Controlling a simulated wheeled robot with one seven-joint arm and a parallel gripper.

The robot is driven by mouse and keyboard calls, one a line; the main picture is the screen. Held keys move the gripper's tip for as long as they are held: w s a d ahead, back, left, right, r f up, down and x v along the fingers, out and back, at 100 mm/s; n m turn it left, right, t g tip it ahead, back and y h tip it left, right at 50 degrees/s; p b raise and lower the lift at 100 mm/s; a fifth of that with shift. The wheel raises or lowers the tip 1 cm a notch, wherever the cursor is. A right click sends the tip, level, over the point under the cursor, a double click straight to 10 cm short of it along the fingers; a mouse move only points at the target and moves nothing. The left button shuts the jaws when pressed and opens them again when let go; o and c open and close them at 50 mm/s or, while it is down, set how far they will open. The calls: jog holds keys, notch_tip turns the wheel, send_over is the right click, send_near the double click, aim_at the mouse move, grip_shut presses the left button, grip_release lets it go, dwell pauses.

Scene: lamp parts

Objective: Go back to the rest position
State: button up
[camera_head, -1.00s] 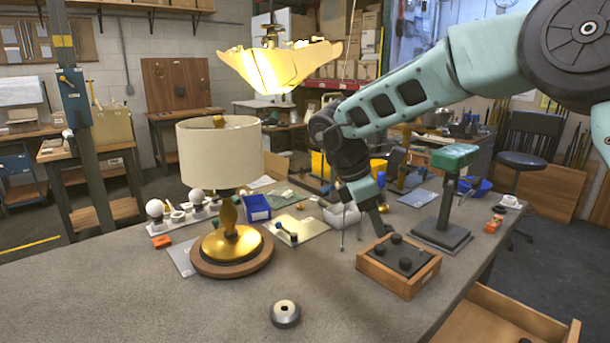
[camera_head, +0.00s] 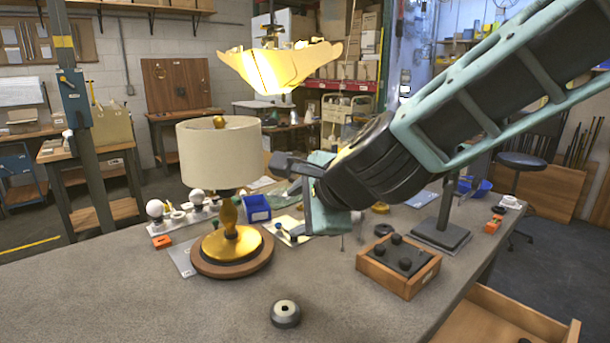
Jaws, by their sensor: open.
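My gripper (camera_head: 284,198) is raised above the workbench and points left. Its two fingers are apart, one higher and one lower, and I see nothing held between them. It is to the right of a table lamp with a cream shade (camera_head: 220,150), a brass body (camera_head: 230,238) and a round wooden base (camera_head: 232,265).
A wooden box with black knobs (camera_head: 398,265) stands at the right, and a dark round part (camera_head: 285,314) lies at the front. White bulbs (camera_head: 155,208) and a blue bin (camera_head: 256,208) are behind the lamp. An open drawer (camera_head: 510,318) juts out at lower right. The bench front is mostly clear.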

jog(key=s+d+f+n+g+h, duration=0.1)
jog(key=s+d+f+n+g, duration=0.25)
jog(key=s+n, duration=0.4)
jog(key=s+d+f+n+g+h, duration=0.1)
jog(key=s+d+f+n+g, duration=0.2)
jog(key=s+n, duration=0.5)
jog(key=s+d+f+n+g+h, duration=0.2)
jog(key=s+d+f+n+h, duration=0.1)
jog(key=s+d+n, duration=0.4)
jog(key=s+d+f, duration=0.1)
jog(key=s, duration=0.1)
jog(key=shift+s+d+f+h, duration=0.2)
jog(key=shift+s+d+h, duration=0.1)
jog(key=shift+s+d, duration=0.05)
